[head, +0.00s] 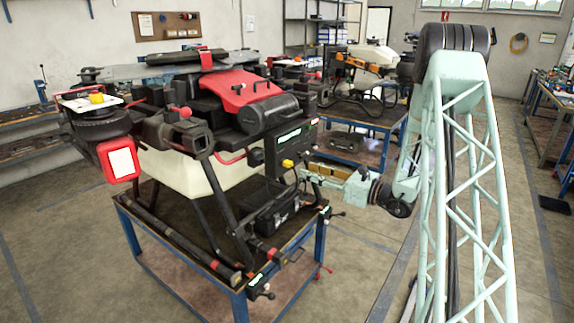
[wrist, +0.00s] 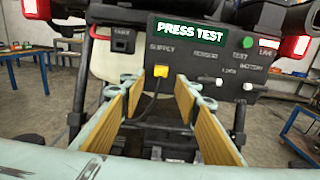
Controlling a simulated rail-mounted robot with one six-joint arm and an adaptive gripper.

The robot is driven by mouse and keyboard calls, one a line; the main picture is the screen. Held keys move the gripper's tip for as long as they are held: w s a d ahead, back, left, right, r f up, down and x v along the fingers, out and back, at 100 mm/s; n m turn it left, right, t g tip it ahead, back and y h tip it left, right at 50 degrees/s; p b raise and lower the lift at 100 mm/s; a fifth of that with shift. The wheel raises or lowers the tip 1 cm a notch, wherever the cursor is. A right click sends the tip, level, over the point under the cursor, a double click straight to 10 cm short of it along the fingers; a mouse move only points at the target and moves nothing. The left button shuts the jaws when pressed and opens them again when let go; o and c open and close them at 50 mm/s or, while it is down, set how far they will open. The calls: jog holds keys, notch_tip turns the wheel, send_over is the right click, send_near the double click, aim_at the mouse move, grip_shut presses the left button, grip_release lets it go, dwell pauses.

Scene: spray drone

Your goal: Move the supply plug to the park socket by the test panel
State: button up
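The black test panel (wrist: 215,60) fills the upper middle of the wrist view, its green screen reading PRESS TEST. The yellow supply plug (wrist: 161,71) sits on the panel under the SUPPLY label, with a dark cable hanging from it. In the head view the plug (head: 288,163) shows just left of my gripper (head: 310,171). My gripper (wrist: 160,88) is open, its yellow-padded fingers either side of the plug's line with a visible gap. A small black labelled box (wrist: 122,40), apparently the park socket, is left of the panel; its label is hard to read.
The drone (head: 220,120) stands on a blue-framed table (head: 240,300). A green button (wrist: 247,42) and small connectors are on the panel's right. A black strut with cable (wrist: 240,118) hangs below right. A pale tank (wrist: 105,62) lies behind the black box.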

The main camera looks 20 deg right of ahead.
aim_at(291, 165)
jog(key=shift+d, duration=0.15)
jog(key=shift+w, duration=0.15)
jog(key=shift+x, duration=4.4)
jog(key=shift+f, duration=0.1)
jog(key=shift+c, duration=0.7)
grip_shut()
jog(key=shift+b+v, duration=0.55)
jog(key=shift+v, duration=2.45)
